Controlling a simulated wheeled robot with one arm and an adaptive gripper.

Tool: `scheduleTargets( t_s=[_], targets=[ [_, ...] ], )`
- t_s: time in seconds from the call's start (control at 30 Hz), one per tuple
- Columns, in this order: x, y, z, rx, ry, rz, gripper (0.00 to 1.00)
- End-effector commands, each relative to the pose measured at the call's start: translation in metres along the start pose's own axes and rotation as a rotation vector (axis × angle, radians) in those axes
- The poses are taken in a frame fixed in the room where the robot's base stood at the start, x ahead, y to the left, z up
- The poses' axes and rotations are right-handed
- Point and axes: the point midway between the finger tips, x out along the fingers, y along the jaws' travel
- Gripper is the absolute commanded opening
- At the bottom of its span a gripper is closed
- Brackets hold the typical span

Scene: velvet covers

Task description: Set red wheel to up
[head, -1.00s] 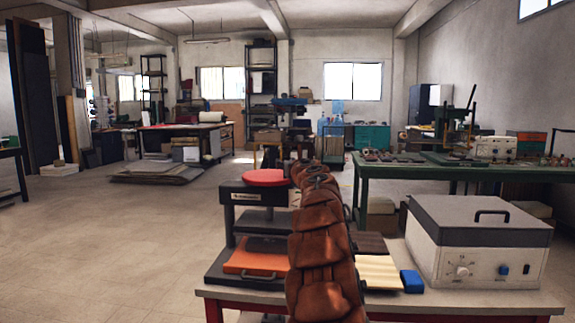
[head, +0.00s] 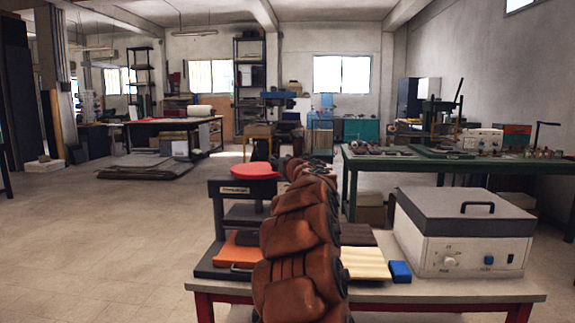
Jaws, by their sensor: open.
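The red wheel (head: 254,171) is a flat red disc on top of a black press (head: 235,190) on the near table. It shows left of my brown-covered arm, with its right edge close to the arm's far end. The press has a dark upper plate with a label and a column below. An orange pad with a handle (head: 238,251) lies on its black base. The arm hides the right side of the press. My gripper and its fingertips cannot be seen; the arm's cover blocks that area.
A grey-lidded white box (head: 465,235) with a knob stands right on the near table (head: 430,290). A blue block (head: 400,272) and a pale ribbed board (head: 366,264) lie beside it. A green workbench (head: 400,157) is behind.

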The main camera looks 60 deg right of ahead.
Motion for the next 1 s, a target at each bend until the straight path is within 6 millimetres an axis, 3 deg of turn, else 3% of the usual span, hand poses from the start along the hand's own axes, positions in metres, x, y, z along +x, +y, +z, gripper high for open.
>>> scheduleTargets(
  t_s=[0.5, 1.0],
  targets=[
    [-0.052, -0.001, 0.001, -0.001, -0.001, -0.003, 0.49],
    [-0.059, 0.0, 0.001, 0.0, -0.002, 0.0, 0.49]
  ],
)
